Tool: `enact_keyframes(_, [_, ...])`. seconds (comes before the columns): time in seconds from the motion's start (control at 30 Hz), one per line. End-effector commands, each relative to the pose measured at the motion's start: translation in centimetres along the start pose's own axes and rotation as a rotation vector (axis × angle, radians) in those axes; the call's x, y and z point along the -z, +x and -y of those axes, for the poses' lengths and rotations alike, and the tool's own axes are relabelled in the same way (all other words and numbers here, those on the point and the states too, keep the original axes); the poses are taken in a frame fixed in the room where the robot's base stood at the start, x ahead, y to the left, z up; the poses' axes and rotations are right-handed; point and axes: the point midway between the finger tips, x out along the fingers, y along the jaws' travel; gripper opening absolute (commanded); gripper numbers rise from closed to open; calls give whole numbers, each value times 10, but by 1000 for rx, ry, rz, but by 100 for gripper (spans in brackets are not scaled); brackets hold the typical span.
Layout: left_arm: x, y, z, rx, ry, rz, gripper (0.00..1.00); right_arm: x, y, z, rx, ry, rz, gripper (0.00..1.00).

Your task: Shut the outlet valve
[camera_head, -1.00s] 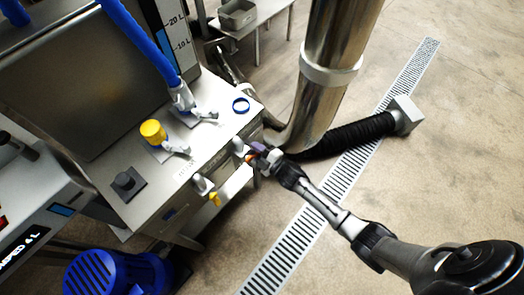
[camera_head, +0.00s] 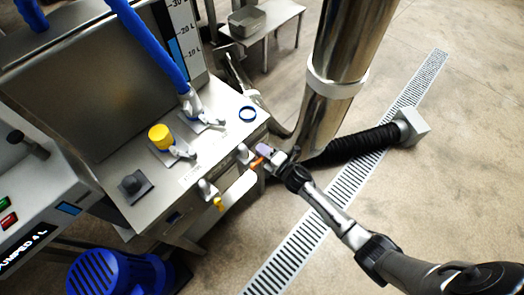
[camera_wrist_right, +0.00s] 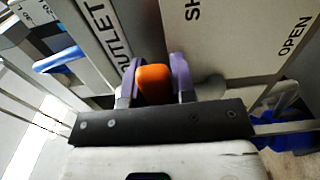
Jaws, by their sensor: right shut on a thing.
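The outlet valve's orange handle (camera_head: 256,162) sticks out low on the front of the steel machine (camera_head: 140,205) in the head view. My right gripper (camera_head: 265,153) is at it. In the right wrist view, the orange handle (camera_wrist_right: 153,85) stands between the purple fingertips of my right gripper (camera_wrist_right: 154,80), which is shut on it. A plate marked OUTLET (camera_wrist_right: 107,35) is beside it, and a panel with "SH" and "OPEN" lettering (camera_wrist_right: 240,40) is to the right. The valve's exact angle is hard to tell. My left gripper is not in view.
A steel pipe (camera_head: 330,60) and black hose (camera_head: 350,146) stand close to the right.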

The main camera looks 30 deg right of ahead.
Motion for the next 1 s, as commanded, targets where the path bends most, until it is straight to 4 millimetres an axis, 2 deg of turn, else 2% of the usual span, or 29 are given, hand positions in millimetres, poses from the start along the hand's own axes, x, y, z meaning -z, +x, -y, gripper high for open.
enact_keyframes(0.47, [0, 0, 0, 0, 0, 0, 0, 0, 1, -2, -3, -22, -2, 0])
enact_keyframes(0.5, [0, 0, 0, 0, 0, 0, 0, 0, 1, -2, -3, -23, -2, 27])
enact_keyframes(0.7, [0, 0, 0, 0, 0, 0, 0, 0, 0, -2, -2, -19, -1, 46])
enact_keyframes(0.77, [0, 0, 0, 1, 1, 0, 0, 0, 0, -2, -2, -18, -1, 50])
enact_keyframes(1.0, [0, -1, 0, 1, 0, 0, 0, 0, -1, -1, 0, -15, -1, 50])
